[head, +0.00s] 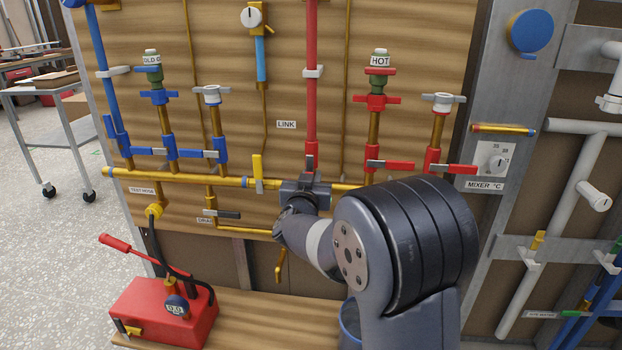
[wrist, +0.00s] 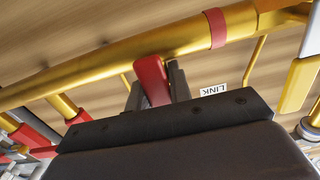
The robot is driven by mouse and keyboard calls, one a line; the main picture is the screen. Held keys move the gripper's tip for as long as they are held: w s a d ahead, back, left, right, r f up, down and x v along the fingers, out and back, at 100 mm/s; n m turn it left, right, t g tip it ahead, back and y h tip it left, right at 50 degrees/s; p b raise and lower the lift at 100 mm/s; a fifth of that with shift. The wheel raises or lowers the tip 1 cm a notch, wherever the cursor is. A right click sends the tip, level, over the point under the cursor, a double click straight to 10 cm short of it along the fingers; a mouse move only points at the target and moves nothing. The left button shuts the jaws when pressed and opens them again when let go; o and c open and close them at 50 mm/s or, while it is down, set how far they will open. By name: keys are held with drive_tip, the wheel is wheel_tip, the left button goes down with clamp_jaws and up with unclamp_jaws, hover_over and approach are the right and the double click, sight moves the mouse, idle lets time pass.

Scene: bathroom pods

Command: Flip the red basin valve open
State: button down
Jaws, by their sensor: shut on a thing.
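My gripper (head: 308,180) is at the brass cross pipe, just below the foot of the middle red pipe (head: 311,95). In the wrist view its two dark fingers (wrist: 156,86) are shut on a red lever handle (wrist: 151,80), one finger on each side. The lever's pivot is hidden. In the head view my gripper mostly covers this lever. Two other red levers, one on the HOT pipe (head: 400,164) and one farther right (head: 455,169), stick out sideways across their pipes. No label names the basin valve, so I cannot tell which one it is.
A brass cross pipe (head: 225,181) runs along the wooden board. A yellow lever (head: 257,167) stands left of my gripper. A LINK label (head: 286,125) is above. A red pump box (head: 165,312) sits lower left. A mixer dial (head: 497,163) is at right.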

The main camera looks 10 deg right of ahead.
drive_tip(key=c, duration=1.6)
unclamp_jaws()
drive_tip(key=shift+o, duration=0.2)
drive_tip(key=shift+s+a, duration=0.1)
drive_tip(key=p+v, duration=0.1)
drive_tip(key=v, duration=0.9)
drive_tip(key=shift+s+p, duration=0.3)
drive_tip(key=shift+p, duration=0.1)
drive_tip(key=shift+a, duration=0.1)
drive_tip(key=b+x, duration=0.2)
drive_tip(key=x, duration=0.9)
drive_tip(key=shift+s, duration=0.1)
drive_tip(key=shift+s, duration=0.1)
